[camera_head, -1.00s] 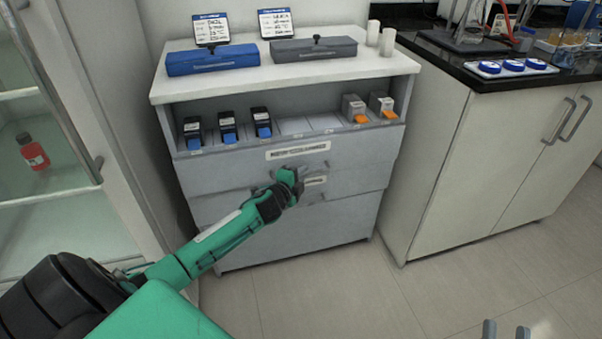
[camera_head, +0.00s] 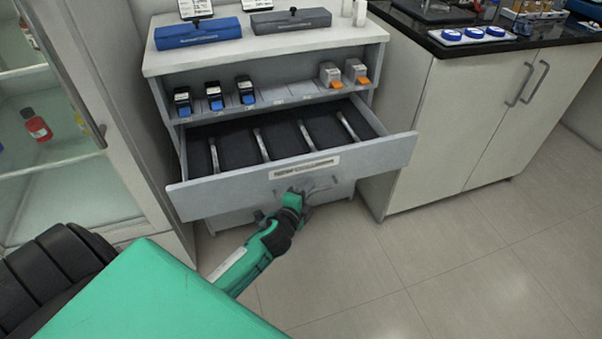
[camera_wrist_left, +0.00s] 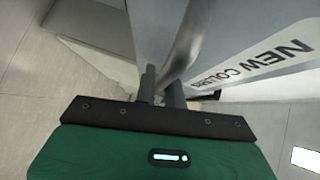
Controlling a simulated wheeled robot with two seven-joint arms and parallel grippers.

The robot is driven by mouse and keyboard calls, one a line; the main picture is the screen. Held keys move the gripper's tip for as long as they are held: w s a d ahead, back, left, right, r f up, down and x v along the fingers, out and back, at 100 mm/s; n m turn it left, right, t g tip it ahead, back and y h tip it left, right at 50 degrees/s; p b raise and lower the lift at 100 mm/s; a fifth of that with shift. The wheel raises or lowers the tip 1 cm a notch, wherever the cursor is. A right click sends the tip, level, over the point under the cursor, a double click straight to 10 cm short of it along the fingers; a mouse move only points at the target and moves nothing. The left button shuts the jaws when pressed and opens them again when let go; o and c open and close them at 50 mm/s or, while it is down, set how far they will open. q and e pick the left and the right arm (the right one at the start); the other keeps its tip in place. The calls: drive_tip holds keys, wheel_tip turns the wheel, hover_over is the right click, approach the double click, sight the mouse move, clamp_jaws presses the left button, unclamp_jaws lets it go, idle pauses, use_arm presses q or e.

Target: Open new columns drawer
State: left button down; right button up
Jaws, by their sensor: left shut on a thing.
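The new columns drawer (camera_head: 380,154) is pulled out from the grey cabinet in the head view. Its dark inside shows several light dividers, and no columns are visible in it. Its front carries a label, which reads "NEW COLU..." in the left wrist view (camera_wrist_left: 262,58). My left gripper (camera_head: 297,193) is at the drawer front, below the label, shut on the drawer handle (camera_head: 322,188). In the left wrist view the fingers (camera_wrist_left: 162,88) meet the grey handle; the exact contact is partly hidden. My right gripper is not in view.
Several cartridges (camera_head: 214,98) stand on the shelf above the drawer. A blue box (camera_head: 198,33) and a grey box (camera_head: 291,21) sit on top. A glass-fronted cabinet (camera_head: 75,150) is on the left, a white cupboard (camera_head: 470,120) on the right. The floor at right is clear.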

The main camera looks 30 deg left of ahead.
use_arm(q)
drive_tip(key=s+d, duration=0.4)
drive_tip(key=d, duration=0.1)
drive_tip(key=shift+s, duration=0.3)
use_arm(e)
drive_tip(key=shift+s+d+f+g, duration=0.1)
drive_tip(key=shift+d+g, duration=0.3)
use_arm(q)
drive_tip(key=shift+d, duration=0.1)
drive_tip(key=c, duration=1.5)
unclamp_jaws()
drive_tip(key=s+r, duration=0.2)
drive_tip(key=s, duration=1.1)
drive_tip(key=shift+s+d+p, duration=0.3)
drive_tip(key=shift+d+p, duration=0.05)
drive_tip(key=shift+d, duration=0.1)
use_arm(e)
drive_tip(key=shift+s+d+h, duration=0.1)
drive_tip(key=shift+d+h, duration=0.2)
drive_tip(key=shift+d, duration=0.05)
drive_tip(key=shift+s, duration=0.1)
